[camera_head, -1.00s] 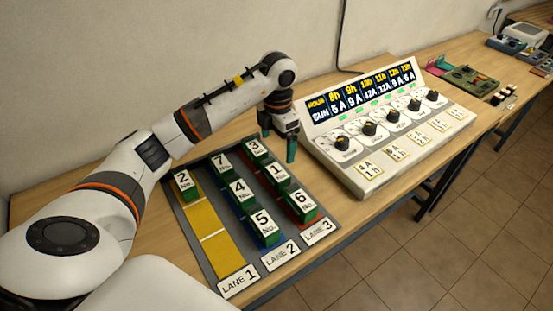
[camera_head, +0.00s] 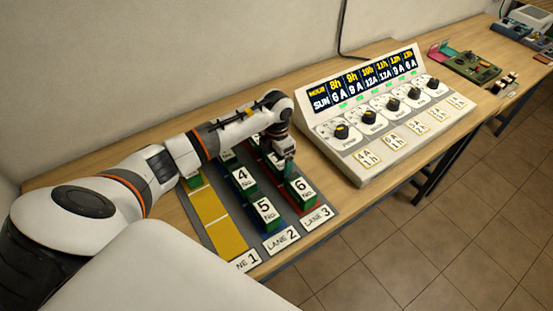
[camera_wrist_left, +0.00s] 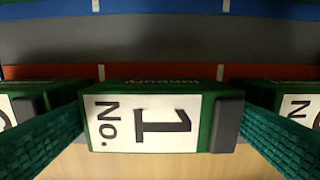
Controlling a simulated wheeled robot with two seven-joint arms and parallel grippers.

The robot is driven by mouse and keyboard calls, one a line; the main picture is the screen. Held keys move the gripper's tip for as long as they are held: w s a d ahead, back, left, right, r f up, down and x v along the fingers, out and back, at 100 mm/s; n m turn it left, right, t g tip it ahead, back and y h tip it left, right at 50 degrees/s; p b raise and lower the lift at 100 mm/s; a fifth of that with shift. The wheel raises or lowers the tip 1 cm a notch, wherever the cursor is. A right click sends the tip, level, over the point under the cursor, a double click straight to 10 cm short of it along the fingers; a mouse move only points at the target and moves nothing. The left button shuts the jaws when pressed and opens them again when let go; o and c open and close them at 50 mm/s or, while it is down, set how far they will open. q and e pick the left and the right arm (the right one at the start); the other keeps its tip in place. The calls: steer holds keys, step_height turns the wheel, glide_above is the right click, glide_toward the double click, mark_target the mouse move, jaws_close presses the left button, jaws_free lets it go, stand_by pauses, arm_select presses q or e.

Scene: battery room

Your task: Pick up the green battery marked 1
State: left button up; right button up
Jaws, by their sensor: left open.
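The green battery marked 1 (camera_wrist_left: 165,121) sits in the middle of the left wrist view, its white label facing up and a dark block at one end. My left gripper (camera_wrist_left: 163,142) is open, with one teal finger on each side of this battery; gaps show between fingers and battery. In the head view my left gripper (camera_head: 285,166) is over lane 3, just behind battery 6 (camera_head: 301,188), and it hides most of battery 1. Whether the fingertips reach below the battery's top I cannot tell. My right gripper is not in view.
Neighbouring batteries stand close outside both fingers in the wrist view. Battery 4 (camera_head: 242,179) and battery 5 (camera_head: 266,211) stand in lane 2. Yellow lane 1 (camera_head: 220,225) is mostly bare in front. A console with knobs (camera_head: 395,115) stands right of the lanes.

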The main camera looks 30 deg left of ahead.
arm_select(q)
steer(key=shift+w+f, duration=0.1)
steer(key=shift+f, duration=0.25)
steer(key=c, duration=1)
steer(key=shift+a+r, duration=0.1)
steer(key=shift+c, duration=0.2)
steer(key=shift+w+r, duration=0.1)
